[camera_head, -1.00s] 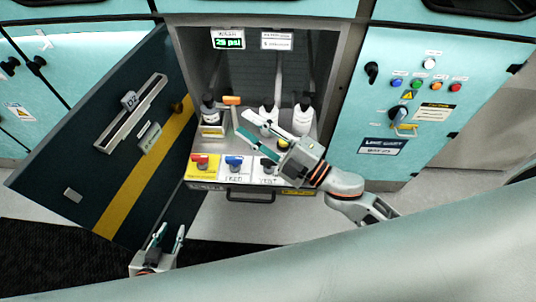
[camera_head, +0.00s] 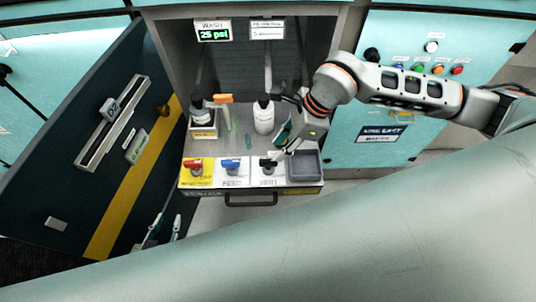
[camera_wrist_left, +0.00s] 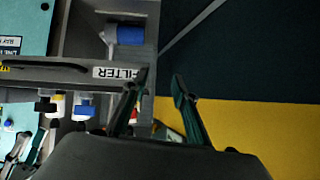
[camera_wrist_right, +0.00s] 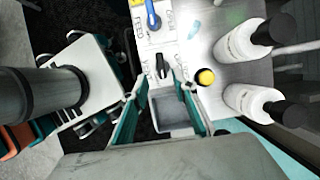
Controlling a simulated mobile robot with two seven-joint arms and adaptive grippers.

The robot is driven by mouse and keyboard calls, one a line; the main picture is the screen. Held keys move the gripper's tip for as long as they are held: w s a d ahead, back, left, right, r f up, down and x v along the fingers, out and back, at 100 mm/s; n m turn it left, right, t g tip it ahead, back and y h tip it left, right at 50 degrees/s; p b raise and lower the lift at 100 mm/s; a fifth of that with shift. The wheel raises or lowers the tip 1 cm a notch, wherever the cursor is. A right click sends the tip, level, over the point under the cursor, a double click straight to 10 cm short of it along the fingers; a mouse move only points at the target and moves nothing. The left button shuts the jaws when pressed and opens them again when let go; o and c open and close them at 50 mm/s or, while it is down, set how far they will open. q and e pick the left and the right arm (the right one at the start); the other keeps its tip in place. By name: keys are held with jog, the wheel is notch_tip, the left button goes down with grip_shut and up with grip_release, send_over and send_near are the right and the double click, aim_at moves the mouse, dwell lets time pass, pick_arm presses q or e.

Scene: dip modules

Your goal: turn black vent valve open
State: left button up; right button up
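The black vent valve (camera_head: 268,164) sits on a white panel marked VENT, at the right end of the valve row on the pulled-out shelf. It also shows in the right wrist view (camera_wrist_right: 163,73), just beyond and between the fingertips. My right gripper (camera_head: 281,146) is open above the valve, its fingers on either side of the knob in the right wrist view (camera_wrist_right: 159,82). I cannot tell whether they touch it. My left gripper (camera_head: 164,226) is open and empty, low by the open dark door; its fingers also show in the left wrist view (camera_wrist_left: 160,82).
A red valve (camera_head: 194,167) and a blue valve (camera_head: 232,166) stand left of the vent valve. A grey tray (camera_head: 306,163) is on its right. White bottles (camera_head: 263,115) and a yellow button (camera_wrist_right: 206,77) are close behind. The display (camera_head: 213,34) reads 25 psi.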

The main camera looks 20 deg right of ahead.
aim_at(269, 160)
jog(key=shift+x, duration=3.85)
jog(key=shift+d, duration=0.15)
grip_shut()
